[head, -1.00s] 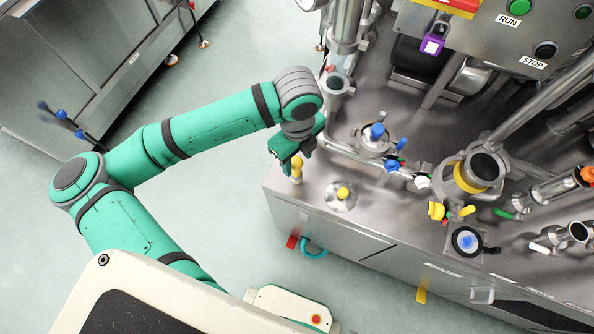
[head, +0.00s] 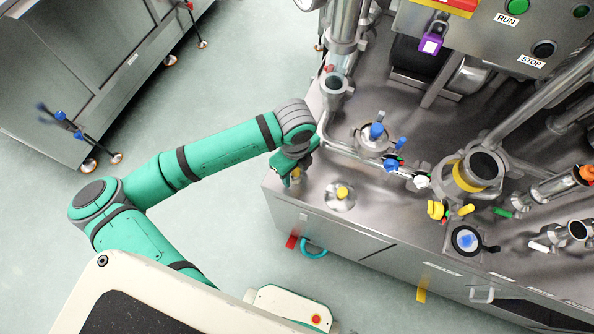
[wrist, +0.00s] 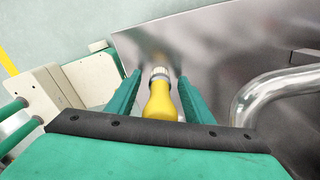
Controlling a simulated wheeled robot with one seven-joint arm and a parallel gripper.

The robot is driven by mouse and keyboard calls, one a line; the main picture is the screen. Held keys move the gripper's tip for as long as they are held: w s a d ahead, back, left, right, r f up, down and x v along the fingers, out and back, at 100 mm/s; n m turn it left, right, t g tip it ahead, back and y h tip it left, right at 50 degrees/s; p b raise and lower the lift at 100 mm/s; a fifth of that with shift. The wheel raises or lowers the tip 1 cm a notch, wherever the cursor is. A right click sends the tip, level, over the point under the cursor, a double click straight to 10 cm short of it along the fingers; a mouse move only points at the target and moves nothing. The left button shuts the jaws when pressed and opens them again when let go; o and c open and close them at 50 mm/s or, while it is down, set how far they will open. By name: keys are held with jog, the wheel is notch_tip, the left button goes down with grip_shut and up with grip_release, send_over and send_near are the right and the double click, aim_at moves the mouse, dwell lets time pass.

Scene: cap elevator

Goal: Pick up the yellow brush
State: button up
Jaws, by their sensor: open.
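The yellow brush (wrist: 160,100) shows in the wrist view as a yellow body with a pale, ribbed tip, between the two green fingers of my gripper (wrist: 161,79). The fingers are open, one on either side of it; I cannot tell whether either touches it. In the head view, a small part of the brush (head: 296,172) shows at the near left corner of the steel machine top (head: 300,205). My gripper (head: 290,179) is over it there and hides most of it.
A round lid with a yellow knob (head: 341,193) sits just right of my gripper. A steel pipe (wrist: 262,88) bends close by on the right in the wrist view. Blue-knobbed fittings (head: 376,132) stand farther back. Open floor (head: 225,235) lies left of the machine.

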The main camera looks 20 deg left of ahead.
jog(key=c, duration=1.1)
jog(key=shift+r, duration=0.1)
